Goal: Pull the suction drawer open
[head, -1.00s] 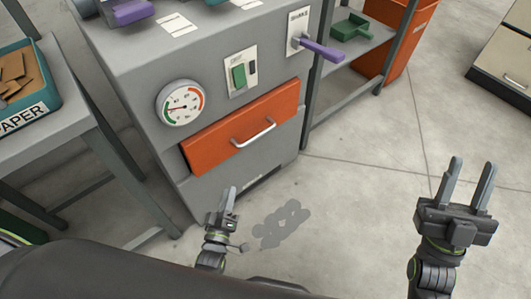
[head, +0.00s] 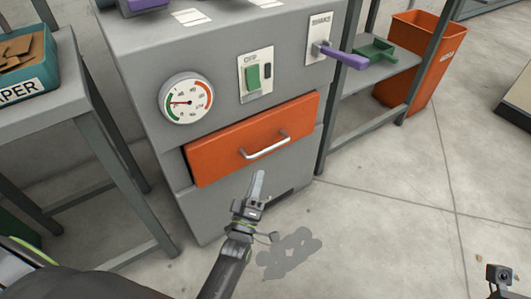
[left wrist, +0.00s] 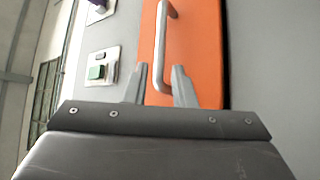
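The suction drawer is an orange front (head: 225,150) on the grey machine, with a silver bar handle (head: 266,146). The drawer looks shut, nearly flush with the machine. My left gripper (head: 257,185) is below the handle and apart from it in the head view. In the left wrist view my left gripper (left wrist: 160,82) has its two fingers spread and empty, with the handle (left wrist: 162,45) ahead between them. The orange front (left wrist: 195,50) fills the middle of that view. Only a small part of my right arm shows at the bottom right of the head view; its fingers are out of frame.
A round gauge (head: 187,101), a green switch (head: 253,78) and a purple lever (head: 343,57) sit on the machine above the drawer. A grey table with a paper bin (head: 28,75) stands at left. An orange bin (head: 415,60) stands at right. The floor before the machine is clear.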

